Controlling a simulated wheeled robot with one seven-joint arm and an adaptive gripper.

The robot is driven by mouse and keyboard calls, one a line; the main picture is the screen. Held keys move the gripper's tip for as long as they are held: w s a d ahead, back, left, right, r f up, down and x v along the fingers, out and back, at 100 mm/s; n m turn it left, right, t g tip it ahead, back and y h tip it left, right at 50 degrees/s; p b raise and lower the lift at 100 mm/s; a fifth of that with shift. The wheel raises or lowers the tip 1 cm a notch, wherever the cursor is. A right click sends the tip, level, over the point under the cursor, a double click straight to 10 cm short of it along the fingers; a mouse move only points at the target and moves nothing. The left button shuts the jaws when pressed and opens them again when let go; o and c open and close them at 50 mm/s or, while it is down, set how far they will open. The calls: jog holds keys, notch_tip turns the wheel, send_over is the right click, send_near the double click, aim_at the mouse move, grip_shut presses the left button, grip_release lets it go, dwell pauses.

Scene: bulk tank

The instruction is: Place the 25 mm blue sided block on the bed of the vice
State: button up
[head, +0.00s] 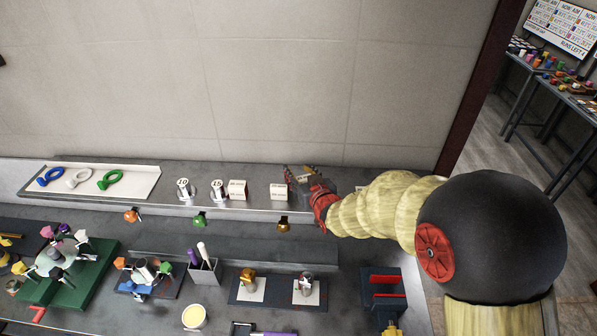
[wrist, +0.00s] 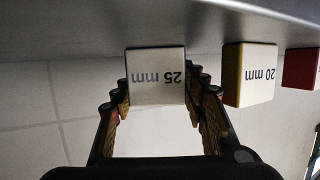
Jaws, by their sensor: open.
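The block marked 25 mm (wrist: 156,77) shows its pale front face in the wrist view, upside down. Its coloured sides can barely be seen there, so I cannot confirm the blue. My gripper (wrist: 162,112) is open, with one finger on each side of this block; I cannot tell whether they touch it. What looks like the vice (head: 384,289), dark with two red bars, stands on the bench at the lower right, apart from my gripper.
A 20 mm block (wrist: 249,74) with a yellow side stands close beside, and a red-sided block (wrist: 303,69) lies beyond it. The shelf also bears cylindrical weights (head: 185,189) and a tray (head: 137,174) of rings. Hooks with coloured knobs hang along the shelf's front.

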jog(key=v, duration=1.1)
jog(key=shift+s, duration=0.2)
